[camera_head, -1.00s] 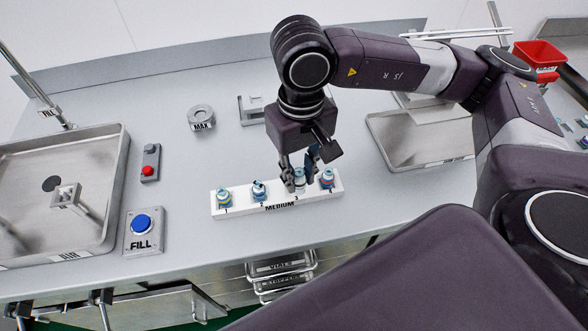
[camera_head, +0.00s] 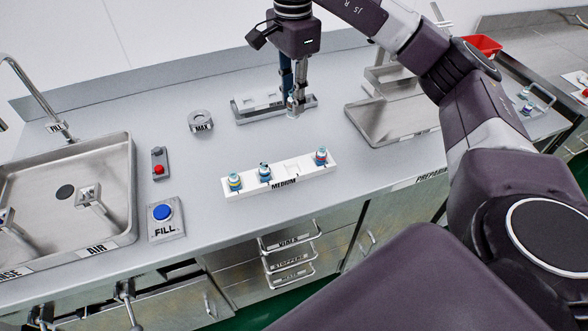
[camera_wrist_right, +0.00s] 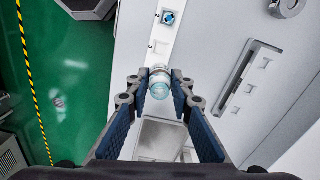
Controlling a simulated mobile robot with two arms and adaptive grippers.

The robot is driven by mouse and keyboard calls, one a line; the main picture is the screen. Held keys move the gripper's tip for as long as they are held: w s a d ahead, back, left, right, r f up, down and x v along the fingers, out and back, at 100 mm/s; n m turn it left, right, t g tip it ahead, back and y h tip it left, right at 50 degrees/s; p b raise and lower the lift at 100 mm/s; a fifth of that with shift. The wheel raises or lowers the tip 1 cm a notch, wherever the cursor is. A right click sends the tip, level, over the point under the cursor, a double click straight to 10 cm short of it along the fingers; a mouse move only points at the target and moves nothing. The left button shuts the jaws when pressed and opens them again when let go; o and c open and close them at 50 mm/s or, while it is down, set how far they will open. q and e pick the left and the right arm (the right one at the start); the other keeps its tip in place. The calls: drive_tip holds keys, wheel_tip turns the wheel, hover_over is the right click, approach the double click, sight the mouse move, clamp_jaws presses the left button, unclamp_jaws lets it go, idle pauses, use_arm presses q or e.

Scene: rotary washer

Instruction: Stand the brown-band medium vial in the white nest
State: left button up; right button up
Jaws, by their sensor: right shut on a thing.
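My right gripper (camera_head: 294,100) is shut on a small vial (camera_head: 293,111) with a teal end, above the counter and clear of the rack. The vial also shows between the fingertips in the right wrist view (camera_wrist_right: 160,82); I cannot make out its band colour. A white block (camera_head: 261,101), which looks like the white nest, sits on a grey tray (camera_head: 242,118) just left of and behind the vial. The white MEDIUM rack (camera_head: 234,194) holds vials in slots 1, 2 and 4; slot 3 (camera_head: 292,168) is empty. My left gripper is not in view.
The MAX ring (camera_head: 201,121) stands left of the grey tray. A metal tray (camera_head: 378,125) is to the right. A sink (camera_head: 75,160), a red button (camera_head: 159,169) and the blue FILL button (camera_head: 162,212) are at left. Bare counter separates the rack and grey tray.

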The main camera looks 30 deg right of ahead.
drive_tip(key=shift+s+a+f, duration=0.1)
drive_tip(key=shift+f, duration=0.5)
wheel_tip(320, 180, down, 4)
drive_tip(key=shift+r+b, duration=0.25)
drive_tip(key=shift+b, duration=0.2)
drive_tip(key=f+p, duration=0.1)
drive_tip(key=f, duration=1)
drive_tip(key=shift+d+p, duration=0.2)
drive_tip(key=shift+p, duration=0.15)
wheel_tip(320, 180, down, 3)
drive_tip(key=shift+a+f+p, duration=0.1)
drive_tip(key=shift+f+p, duration=0.05)
drive_tip(key=shift+p, duration=0.3)
drive_tip(key=shift+f, duration=0.3)
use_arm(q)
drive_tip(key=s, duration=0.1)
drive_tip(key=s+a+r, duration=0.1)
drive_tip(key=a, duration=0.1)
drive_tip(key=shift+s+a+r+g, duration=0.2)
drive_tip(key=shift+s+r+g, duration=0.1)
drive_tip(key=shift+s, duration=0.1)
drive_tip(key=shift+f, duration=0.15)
use_arm(e)
drive_tip(key=shift+f, duration=0.1)
